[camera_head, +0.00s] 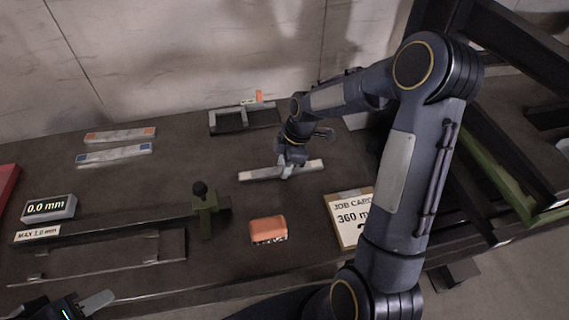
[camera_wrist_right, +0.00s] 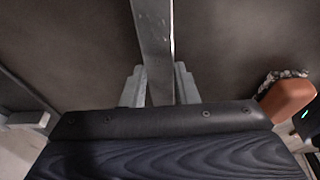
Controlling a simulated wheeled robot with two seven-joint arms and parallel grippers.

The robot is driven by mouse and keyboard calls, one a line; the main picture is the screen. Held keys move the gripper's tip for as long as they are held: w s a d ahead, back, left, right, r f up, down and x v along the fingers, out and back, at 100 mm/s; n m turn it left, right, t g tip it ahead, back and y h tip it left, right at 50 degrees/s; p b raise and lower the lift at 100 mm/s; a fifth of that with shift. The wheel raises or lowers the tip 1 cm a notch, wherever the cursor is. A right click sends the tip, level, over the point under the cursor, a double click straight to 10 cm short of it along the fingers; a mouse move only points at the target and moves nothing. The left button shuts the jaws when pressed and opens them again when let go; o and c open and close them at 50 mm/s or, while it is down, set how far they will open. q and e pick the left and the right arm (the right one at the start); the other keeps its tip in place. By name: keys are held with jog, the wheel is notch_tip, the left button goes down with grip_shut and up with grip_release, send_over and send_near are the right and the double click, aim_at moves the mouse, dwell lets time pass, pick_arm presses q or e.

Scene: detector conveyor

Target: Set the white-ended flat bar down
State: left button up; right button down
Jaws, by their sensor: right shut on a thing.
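The white-ended flat bar (camera_head: 258,174) is long, grey and pale at both ends, at the middle of the bench in the head view. My right gripper (camera_head: 287,171) points down and is shut on it near its middle. In the right wrist view the bar (camera_wrist_right: 154,45) runs up between the two fingers of my right gripper (camera_wrist_right: 159,84). The bar looks level and close to the bench top, but I cannot tell whether it touches. My left gripper (camera_head: 85,306) is partly cut off at the bottom left, with a finger showing, away from the bar.
Orange-ended (camera_head: 120,135) and blue-ended (camera_head: 114,154) bars lie at the back left. A grey holder (camera_head: 245,119) stands behind. A green clamp (camera_head: 205,215), an orange block (camera_head: 268,229), a job card (camera_head: 347,213) and a 0.0 mm display (camera_head: 49,208) surround the bench's middle.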

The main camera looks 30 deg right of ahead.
jog(key=c, duration=1.6)
grip_release()
jog(key=shift+f, duration=0.15)
jog(key=o, duration=0.5)
jog(key=s+d+r+m+t, duration=0.1)
jog(key=s+r+m, duration=0.15)
jog(key=r, duration=0.55)
jog(key=s+d+r+m, duration=0.1)
jog(key=s+r, duration=0.3)
jog(key=r, duration=0.4)
jog(key=shift+s+a+f+m+t+y+b, duration=0.15)
jog(key=shift+s+a+m+t, duration=0.7)
jog(key=shift+s+m, duration=1.65)
jog(key=shift+s+a+m+t+y+b, duration=0.1)
jog(key=shift+s+a+m+t, duration=0.3)
jog(key=shift+s+a+m, duration=1.45)
jog(key=shift+s+a+f+m+t+y+b, duration=0.15)
jog(key=shift+s+a+m+t, duration=0.4)
jog(key=shift+s+m, duration=2.55)
